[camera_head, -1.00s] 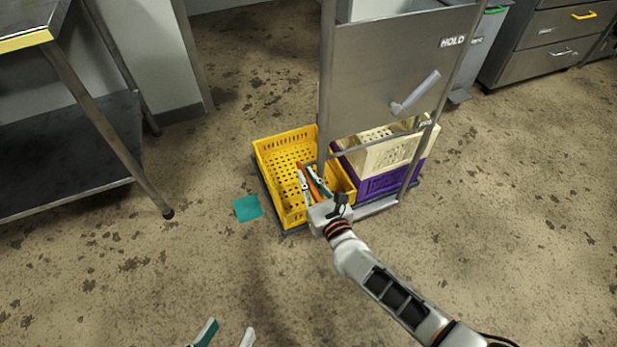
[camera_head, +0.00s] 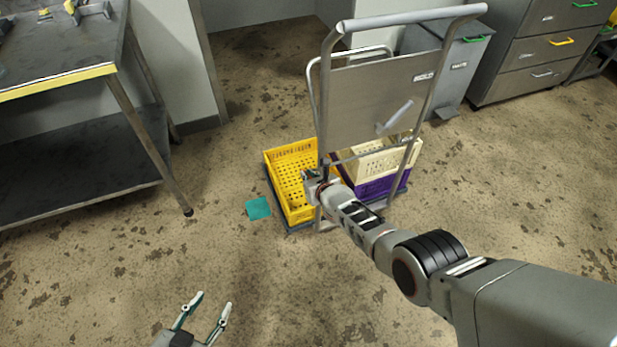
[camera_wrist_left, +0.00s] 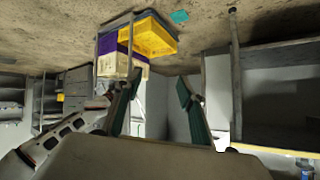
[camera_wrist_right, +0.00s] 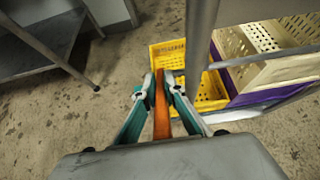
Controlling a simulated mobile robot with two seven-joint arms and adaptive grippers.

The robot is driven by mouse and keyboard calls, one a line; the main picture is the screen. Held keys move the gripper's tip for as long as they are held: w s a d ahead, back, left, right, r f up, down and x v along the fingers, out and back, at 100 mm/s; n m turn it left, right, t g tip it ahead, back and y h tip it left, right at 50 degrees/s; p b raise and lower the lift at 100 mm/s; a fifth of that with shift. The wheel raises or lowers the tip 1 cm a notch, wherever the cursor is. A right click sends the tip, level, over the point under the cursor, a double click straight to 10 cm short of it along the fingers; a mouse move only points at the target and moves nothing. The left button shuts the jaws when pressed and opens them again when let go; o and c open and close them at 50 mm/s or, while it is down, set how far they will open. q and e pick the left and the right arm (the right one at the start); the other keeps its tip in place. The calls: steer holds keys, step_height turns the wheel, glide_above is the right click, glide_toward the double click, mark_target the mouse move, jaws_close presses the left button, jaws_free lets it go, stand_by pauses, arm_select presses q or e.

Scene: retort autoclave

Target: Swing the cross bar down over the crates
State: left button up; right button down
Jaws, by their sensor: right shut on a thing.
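My right gripper (camera_head: 310,176) is at the near edge of the yellow crate (camera_head: 288,165), beside the cart's left upright. In the right wrist view, its fingers (camera_wrist_right: 160,78) are shut on an upright orange bar (camera_wrist_right: 162,112), apparently part of the cross bar. The bar's ends and pivot are hidden. To the right on the cart, a cream crate (camera_head: 385,160) sits on a purple crate (camera_head: 380,188). The yellow crate is lower, with its top open. My left gripper (camera_head: 213,300) is open and empty above the floor at lower left.
A steel table (camera_head: 60,85) stands at left, drawers (camera_head: 550,45) at back right. A teal square (camera_head: 258,208) lies on clear floor left of the cart.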

steer(key=shift+w+d+r, duration=0.25)
steer(key=shift+w+r, duration=0.25)
steer(key=c, duration=2.1)
jaws_free()
steer(key=shift+s, duration=0.15)
steer(key=shift+s+a+f+g, duration=0.15)
steer(key=shift+a+f+g, duration=0.1)
steer(key=shift+f+g, duration=0.05)
